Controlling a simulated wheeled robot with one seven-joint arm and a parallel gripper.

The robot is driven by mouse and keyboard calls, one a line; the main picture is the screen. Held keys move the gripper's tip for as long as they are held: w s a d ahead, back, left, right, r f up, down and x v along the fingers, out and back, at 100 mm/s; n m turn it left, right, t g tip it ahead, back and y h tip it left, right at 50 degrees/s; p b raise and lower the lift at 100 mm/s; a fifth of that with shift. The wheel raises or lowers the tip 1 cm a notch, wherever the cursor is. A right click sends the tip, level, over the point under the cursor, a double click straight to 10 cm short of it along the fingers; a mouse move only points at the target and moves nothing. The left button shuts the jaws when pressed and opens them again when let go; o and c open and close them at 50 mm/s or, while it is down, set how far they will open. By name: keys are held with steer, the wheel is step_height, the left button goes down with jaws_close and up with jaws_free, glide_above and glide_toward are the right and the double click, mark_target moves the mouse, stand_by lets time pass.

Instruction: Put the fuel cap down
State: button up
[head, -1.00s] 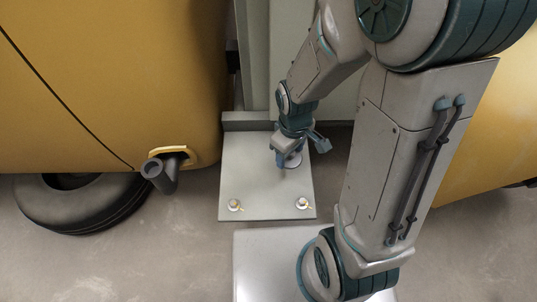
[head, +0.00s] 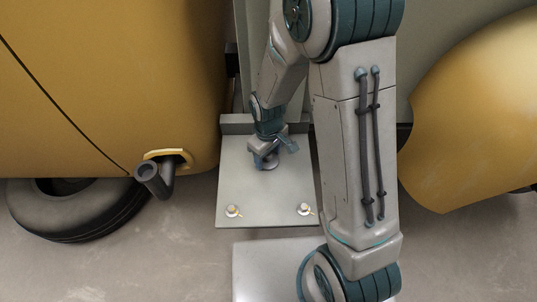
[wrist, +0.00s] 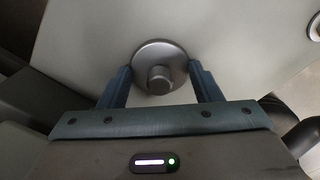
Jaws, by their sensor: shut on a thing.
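The fuel cap (wrist: 160,52) is a round grey metal disc with a short knob, seen between the two blue fingers in the wrist view. My gripper (wrist: 160,82) is shut on it. In the head view my gripper (head: 266,157) points down over the far half of a pale grey plate (head: 262,195), with the cap (head: 268,165) low beneath it. I cannot tell whether the cap touches the plate. A dark filler pipe (head: 153,178) sticks out of the yellow body at the left, with its end open.
Two bolts (head: 233,211) (head: 304,209) stand at the plate's near corners. Yellow body shells (head: 110,80) (head: 480,110) flank the plate on the left and right. A tyre (head: 75,210) lies at the lower left. The plate's middle is clear.

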steer(key=shift+f, duration=0.1)
steer(key=o, duration=0.9)
steer(key=shift+o, duration=0.2)
step_height(320, 180, up, 12)
steer(key=r+p, duration=0.1)
steer(key=p, duration=0.3)
steer(key=s+d+r+m+t, duration=0.1)
steer(key=s+d+r+m, duration=0.7)
steer(key=s+d+r, duration=0.2)
steer(key=shift+s+d+r, duration=0.35)
steer(key=shift+s+d, duration=0.75)
steer(key=shift+d, duration=0.1)
